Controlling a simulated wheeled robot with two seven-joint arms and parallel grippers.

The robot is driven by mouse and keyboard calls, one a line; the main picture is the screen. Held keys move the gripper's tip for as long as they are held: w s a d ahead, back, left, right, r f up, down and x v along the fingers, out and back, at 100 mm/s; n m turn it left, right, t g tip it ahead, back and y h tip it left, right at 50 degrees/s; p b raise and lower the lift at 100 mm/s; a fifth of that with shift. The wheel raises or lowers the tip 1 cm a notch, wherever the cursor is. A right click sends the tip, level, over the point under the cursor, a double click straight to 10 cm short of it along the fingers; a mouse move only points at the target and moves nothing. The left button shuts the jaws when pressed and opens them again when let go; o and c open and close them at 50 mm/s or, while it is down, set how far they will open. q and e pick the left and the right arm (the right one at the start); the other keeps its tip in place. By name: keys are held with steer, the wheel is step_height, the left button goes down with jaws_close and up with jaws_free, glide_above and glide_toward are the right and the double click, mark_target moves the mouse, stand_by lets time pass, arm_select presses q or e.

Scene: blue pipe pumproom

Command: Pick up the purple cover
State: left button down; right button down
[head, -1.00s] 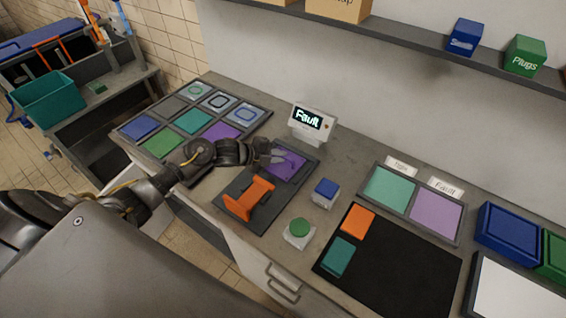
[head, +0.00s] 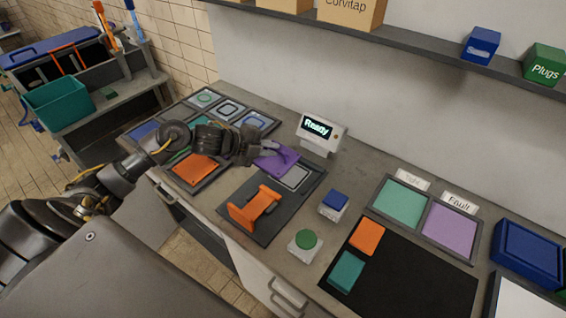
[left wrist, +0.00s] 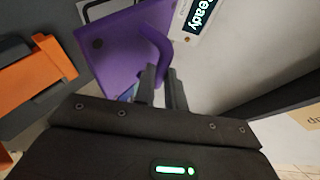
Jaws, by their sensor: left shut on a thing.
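The purple cover (head: 275,161) is a flat plate with a curved handle. In the left wrist view the purple cover (left wrist: 120,45) fills the upper middle. My left gripper (head: 256,150) is shut on its handle, and the fingers (left wrist: 161,80) show close to the loop. The cover is tilted and raised off the dark fixture (head: 273,207). A pale-rimmed rectangular recess (head: 297,178) now shows there, and the cover hides part of it. My right gripper is not in view.
A display (head: 320,128) reading "Ready" stands just behind the fixture. An orange bracket (head: 255,209) rises at the fixture's front. Blue (head: 334,201) and green (head: 306,240) buttons stand to the right. A tray of coloured plates (head: 192,168) lies left, partly behind my arm.

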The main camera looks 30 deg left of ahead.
arm_select(q)
steer(key=shift+a+f+b+v, duration=0.5)
steer(key=shift+b+v, duration=1.05)
steer(key=shift+v, duration=3.4)
steer(key=s+d+f+m+g+h, duration=0.1)
steer(key=s+d+m+g+h, duration=0.1)
steer(key=d, duration=1.5)
steer(key=shift+s+m+g+h, duration=0.3)
steer(key=shift+s+m+g, duration=0.1)
steer(key=shift+s+m, duration=0.55)
